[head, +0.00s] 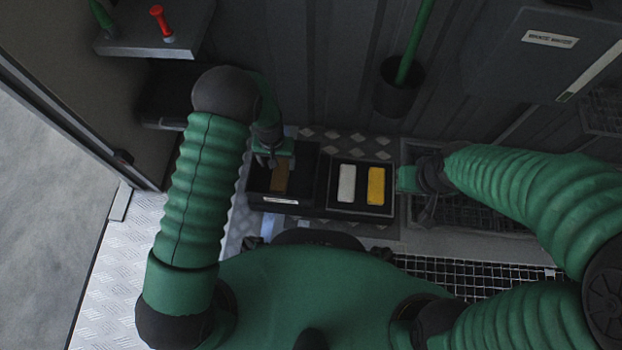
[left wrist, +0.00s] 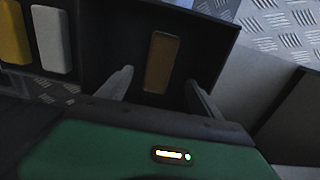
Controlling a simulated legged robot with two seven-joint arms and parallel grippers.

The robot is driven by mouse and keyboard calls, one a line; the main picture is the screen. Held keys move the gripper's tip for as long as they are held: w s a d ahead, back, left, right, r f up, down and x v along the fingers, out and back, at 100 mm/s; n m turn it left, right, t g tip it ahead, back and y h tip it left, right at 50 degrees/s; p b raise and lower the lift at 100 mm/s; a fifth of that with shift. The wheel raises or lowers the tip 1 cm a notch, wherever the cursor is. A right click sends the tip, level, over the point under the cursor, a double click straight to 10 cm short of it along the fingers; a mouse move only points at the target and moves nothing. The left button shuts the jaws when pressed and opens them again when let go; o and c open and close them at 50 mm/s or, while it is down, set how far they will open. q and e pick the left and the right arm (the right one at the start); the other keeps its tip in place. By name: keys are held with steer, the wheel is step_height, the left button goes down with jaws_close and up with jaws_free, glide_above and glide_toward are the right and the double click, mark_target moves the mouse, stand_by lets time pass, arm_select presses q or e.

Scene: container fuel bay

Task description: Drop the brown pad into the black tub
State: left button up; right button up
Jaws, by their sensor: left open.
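The brown pad (head: 280,176) lies inside the black tub (head: 305,190) at the centre of the head view. In the left wrist view the brown pad (left wrist: 162,63) lies flat on the floor of the black tub (left wrist: 215,40). My left gripper (head: 268,160) is over the tub's left part. In the left wrist view its two fingers (left wrist: 158,88) are spread apart, one on each side of the pad, with gaps between. It holds nothing. My right gripper (head: 428,208) is to the right of the trays, and its fingers are too dark to read.
A dark tray to the tub's right holds a white pad (head: 346,183) and a yellow pad (head: 376,185). A wire basket (head: 470,212) is further right. A black cup (head: 398,88) with a green handle hangs on the wall. A shelf (head: 150,40) is at upper left.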

arm_select(q)
step_height(320, 180, up, 17)
steer(key=p, duration=0.9)
steer(key=shift+p, duration=0.4)
steer(key=shift+f, duration=0.15)
